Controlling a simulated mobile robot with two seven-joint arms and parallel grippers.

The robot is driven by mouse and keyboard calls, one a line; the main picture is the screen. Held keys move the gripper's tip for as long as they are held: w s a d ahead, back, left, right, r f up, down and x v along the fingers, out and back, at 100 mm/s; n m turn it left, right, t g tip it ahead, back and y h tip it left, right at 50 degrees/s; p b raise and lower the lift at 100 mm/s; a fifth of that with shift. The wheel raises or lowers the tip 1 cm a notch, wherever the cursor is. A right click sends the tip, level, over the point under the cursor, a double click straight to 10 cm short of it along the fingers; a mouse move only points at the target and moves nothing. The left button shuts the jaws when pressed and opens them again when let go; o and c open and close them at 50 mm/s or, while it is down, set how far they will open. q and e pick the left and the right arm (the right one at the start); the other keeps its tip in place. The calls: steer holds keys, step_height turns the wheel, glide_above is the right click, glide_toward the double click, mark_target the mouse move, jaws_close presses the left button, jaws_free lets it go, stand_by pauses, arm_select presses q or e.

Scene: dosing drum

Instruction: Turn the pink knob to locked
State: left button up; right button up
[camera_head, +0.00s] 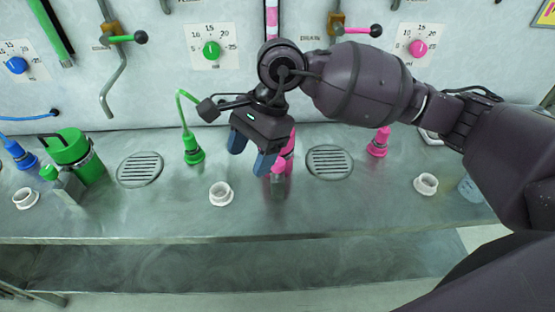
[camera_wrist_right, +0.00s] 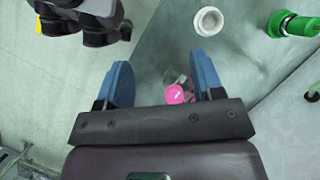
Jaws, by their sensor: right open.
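The pink knob (camera_wrist_right: 174,94) shows as a round pink top in the right wrist view, between the two blue fingers and apart from both. A white mark on it is too small to read. In the head view, pink parts (camera_head: 279,167) above a small grey body (camera_head: 278,187) show just right of my right gripper, partly hidden by its finger. My right gripper (camera_head: 250,158) is open and empty, pointing down above the bench; it also shows in the right wrist view (camera_wrist_right: 161,72). My left gripper is not in view.
The grey bench (camera_head: 130,220) holds a green canister (camera_head: 75,155), a green fitting (camera_head: 193,150), a pink fitting (camera_head: 379,142), drain grates (camera_head: 330,162) and white rings (camera_head: 221,194). The wall panel carries a green dial (camera_head: 211,49) and a pink dial (camera_head: 418,48).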

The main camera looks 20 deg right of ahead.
mark_target(278, 161)
steer(key=w+d+r+t+h, duration=0.2)
steer(key=w+d+h, duration=0.2)
steer(key=d+h, duration=0.15)
steer(key=shift+n+y, duration=0.3)
steer(key=shift+y, duration=0.15)
steer(key=f, duration=0.6)
steer(key=d+f, duration=0.1)
steer(key=f, duration=0.2)
steer(key=shift+f, duration=0.95)
steer(key=c, duration=0.9)
